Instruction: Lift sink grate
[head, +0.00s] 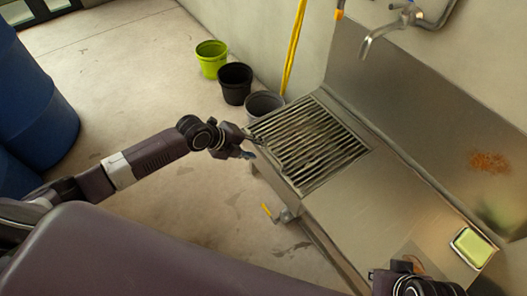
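The sink grate (309,146) is a square of dark metal bars lying in the left part of the steel sink counter (358,203). It appears to sit in its frame. My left gripper (252,146) is at the grate's left edge. My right gripper (412,272) is low at the bottom right, over the counter's front part and away from the grate. Its fingers are mostly hidden behind its own wrist.
A faucet (385,32) hangs above the sink's back. A green sponge in a dish (472,247) lies on the counter at right. Green (211,60), black (235,84) and grey (264,104) buckets stand beyond the sink by a yellow pole (294,48). Blue barrels (36,110) stand left.

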